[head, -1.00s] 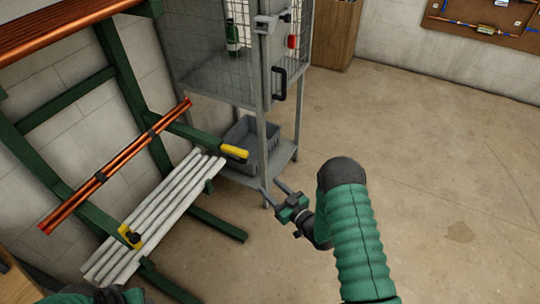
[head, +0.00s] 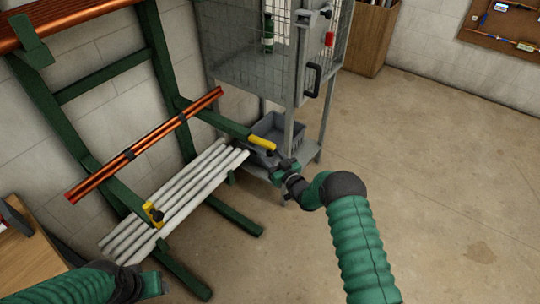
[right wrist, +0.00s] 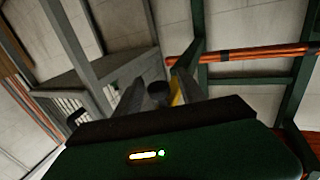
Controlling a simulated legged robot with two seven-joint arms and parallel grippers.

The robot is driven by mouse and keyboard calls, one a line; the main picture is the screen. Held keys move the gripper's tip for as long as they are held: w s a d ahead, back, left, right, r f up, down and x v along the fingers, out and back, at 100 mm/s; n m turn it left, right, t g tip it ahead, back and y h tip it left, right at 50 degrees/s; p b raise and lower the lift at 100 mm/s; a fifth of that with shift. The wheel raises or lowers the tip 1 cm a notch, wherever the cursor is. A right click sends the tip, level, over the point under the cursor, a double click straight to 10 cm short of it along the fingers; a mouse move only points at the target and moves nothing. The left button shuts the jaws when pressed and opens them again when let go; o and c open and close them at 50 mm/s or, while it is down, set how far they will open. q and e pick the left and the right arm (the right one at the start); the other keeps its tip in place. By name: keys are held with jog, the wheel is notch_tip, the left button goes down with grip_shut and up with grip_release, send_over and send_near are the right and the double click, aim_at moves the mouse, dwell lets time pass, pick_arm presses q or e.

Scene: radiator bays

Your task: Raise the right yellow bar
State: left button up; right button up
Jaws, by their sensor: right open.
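The right yellow bar (head: 262,143) lies along the tip of the right green rack arm, roughly in line with it. My right gripper (head: 268,162) is open, just below and in front of this bar's outer end. In the right wrist view the yellow bar (right wrist: 177,92) and a dark round knob (right wrist: 158,91) show between my two open fingers; I cannot tell whether they touch. The left yellow bar (head: 152,212) stands up at the tip of the left rack arm. My left gripper (head: 150,285) is only partly seen at the bottom left; its fingers are hidden.
Copper pipes (head: 150,146) rest across the rack arms, with white pipes (head: 180,195) lower down. A wire cage cabinet (head: 275,65) with a black handle stands right behind my right gripper, a grey crate (head: 277,130) on its lower shelf. The floor (head: 440,170) at right is clear.

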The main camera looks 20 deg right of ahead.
jog(key=shift+a, duration=0.15)
jog(key=shift+d, duration=0.35)
jog(key=c, duration=0.3)
jog(key=shift+d, duration=0.2)
jog(key=c, duration=0.5)
jog(key=shift+a, duration=0.1)
grip_shut()
jog(key=shift+a, duration=0.2)
jog(key=shift+d+r, duration=0.1)
